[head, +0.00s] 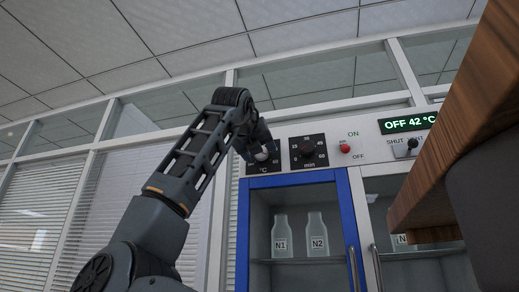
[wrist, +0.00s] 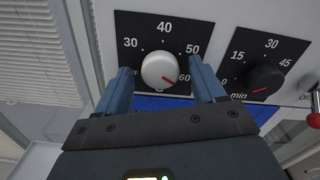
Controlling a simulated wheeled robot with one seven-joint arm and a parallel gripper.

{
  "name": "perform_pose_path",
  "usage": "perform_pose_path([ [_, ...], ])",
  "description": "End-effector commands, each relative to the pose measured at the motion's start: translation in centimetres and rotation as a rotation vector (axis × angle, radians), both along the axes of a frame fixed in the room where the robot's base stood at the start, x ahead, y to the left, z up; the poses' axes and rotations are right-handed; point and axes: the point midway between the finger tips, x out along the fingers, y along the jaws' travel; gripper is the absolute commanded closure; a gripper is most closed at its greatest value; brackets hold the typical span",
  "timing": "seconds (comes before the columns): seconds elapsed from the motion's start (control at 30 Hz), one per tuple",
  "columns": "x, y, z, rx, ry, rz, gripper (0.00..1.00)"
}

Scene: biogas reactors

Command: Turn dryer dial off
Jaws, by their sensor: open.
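The dryer temperature dial (wrist: 158,70) is a pale grey round knob on a black plate marked 30, 40, 50 and 60, with a partly hidden label at lower left. Its red pointer points to the lower right, toward 60. My gripper (wrist: 160,67) is open, with one blue finger on each side of the knob. Contact with the knob cannot be told. In the head view my gripper (head: 258,142) reaches the panel's left end and covers much of the dial plate (head: 270,169).
A black minute timer dial (wrist: 265,79) is close to the right finger. Right of it are a red-tipped switch (head: 345,148) marked ON and OFF, a toggle (head: 411,144) and a display (head: 408,123) reading OFF 42 °C. A blue-framed door (head: 243,215) is below. A wooden edge (head: 440,150) looms at right.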

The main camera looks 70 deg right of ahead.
Motion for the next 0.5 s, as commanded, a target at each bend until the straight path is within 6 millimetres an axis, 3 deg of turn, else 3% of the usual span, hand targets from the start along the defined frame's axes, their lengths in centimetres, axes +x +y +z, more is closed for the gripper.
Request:
perform_pose_path([
  [0.37, 0.06, -0.66, -0.04, 0.0, 0.0, 0.0, 0.32],
  [0.5, 0.06, -0.64, -0.04, 0.0, 0.0, 0.0, 0.45],
])
